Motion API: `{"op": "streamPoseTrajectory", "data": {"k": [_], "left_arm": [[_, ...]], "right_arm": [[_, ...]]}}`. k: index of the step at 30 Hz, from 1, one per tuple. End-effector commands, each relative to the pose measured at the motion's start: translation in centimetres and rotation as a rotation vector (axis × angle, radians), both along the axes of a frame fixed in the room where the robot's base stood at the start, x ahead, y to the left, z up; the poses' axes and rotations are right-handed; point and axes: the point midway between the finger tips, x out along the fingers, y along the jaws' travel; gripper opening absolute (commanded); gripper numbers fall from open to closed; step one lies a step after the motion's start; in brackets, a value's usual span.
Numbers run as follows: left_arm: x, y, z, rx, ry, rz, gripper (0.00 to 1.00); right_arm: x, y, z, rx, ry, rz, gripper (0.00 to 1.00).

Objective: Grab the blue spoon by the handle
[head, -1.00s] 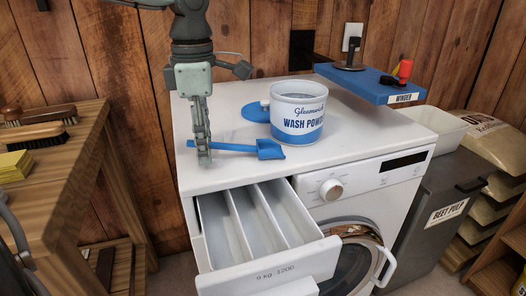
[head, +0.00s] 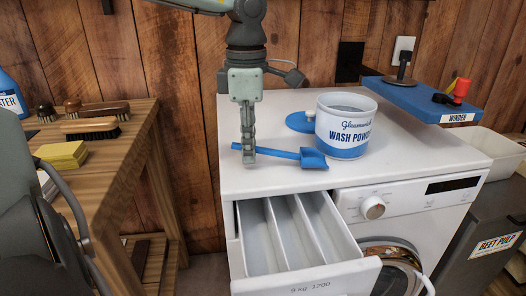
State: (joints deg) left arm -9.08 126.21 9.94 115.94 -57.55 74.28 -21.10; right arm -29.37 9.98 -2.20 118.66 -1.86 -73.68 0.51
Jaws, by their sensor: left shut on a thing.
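The blue spoon (head: 312,158) lies on the white top of the washing machine (head: 400,172), its square scoop to the right and its handle running left. My left gripper (head: 248,157) points straight down over the handle and is shut on it, near the handle's left end. The fingers hide a short piece of the handle. Whether the spoon is lifted at all cannot be told. My right gripper is not in view.
A wash powder tub (head: 346,128) stands just right behind the scoop, with its blue lid (head: 300,122) beside it. The detergent drawer (head: 262,240) is pulled out below. A blue winder board (head: 420,98) is at right. A wooden bench (head: 120,150) with brushes stands at left.

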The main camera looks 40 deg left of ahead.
Motion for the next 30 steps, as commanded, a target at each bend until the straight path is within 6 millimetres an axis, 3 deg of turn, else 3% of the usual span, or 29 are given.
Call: {"op": "streamPoseTrajectory", "data": {"k": [8,21,30], "left_arm": [[0.1,0.0,3.9,0.000,-0.006,0.000,0.00],[-7.2,4.3,8.6,-0.002,-0.008,-0.001,0.00],[-9.7,5.8,10.3,-0.001,-0.002,-0.001,0.00]], "right_arm": [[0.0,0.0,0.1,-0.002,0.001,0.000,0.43],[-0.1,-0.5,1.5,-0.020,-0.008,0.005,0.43],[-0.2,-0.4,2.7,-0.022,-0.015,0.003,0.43]]}}
